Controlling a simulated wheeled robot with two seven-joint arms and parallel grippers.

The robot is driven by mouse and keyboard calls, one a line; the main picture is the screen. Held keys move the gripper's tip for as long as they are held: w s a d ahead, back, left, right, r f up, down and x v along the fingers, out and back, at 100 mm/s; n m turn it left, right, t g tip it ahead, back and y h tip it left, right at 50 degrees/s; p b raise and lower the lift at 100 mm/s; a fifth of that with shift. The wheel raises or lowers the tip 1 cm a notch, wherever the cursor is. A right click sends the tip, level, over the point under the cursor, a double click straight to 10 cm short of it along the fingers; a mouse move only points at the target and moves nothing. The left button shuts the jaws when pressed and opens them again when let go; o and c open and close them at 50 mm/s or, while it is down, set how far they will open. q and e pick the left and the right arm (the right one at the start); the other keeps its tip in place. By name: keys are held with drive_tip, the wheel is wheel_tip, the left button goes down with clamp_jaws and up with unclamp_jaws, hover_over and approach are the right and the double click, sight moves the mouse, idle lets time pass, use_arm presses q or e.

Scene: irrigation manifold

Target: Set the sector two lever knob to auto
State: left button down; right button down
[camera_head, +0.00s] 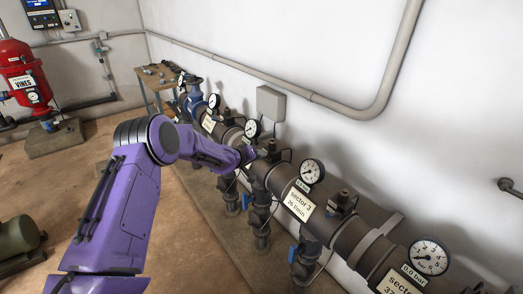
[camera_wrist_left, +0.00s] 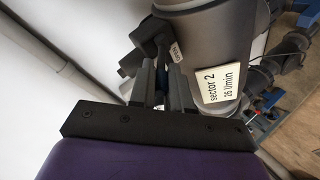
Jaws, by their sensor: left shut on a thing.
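My left gripper (camera_head: 254,153) reaches the sector 2 part of the dark manifold pipe in the head view. In the left wrist view its two grey fingers (camera_wrist_left: 163,90) are shut on the small dark lever knob (camera_wrist_left: 162,68), which is mostly hidden between them. A small white tag (camera_wrist_left: 175,52) sits beside the knob; its text is too small to read. The sector 2 label (camera_wrist_left: 220,82), marked 26 l/min, is on the pipe just right of the fingers. In the head view my arm and gripper hide the knob. My right gripper is not in view.
The sector 3 label (camera_head: 299,200) and its gauge (camera_head: 312,171) are nearer along the pipe. Another gauge (camera_head: 429,257) is at lower right. A grey wall box (camera_head: 270,103) is behind the pipe. A red VINES tank (camera_head: 22,75) stands far left. The floor left of the pipe is open.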

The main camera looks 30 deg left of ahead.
use_arm(q)
drive_tip(key=shift+f, duration=0.1)
drive_tip(key=c, duration=1.4)
unclamp_jaws()
drive_tip(key=shift+o, duration=0.2)
drive_tip(key=b+v, duration=0.1)
drive_tip(key=v, duration=0.9)
drive_tip(key=shift+s, duration=0.15)
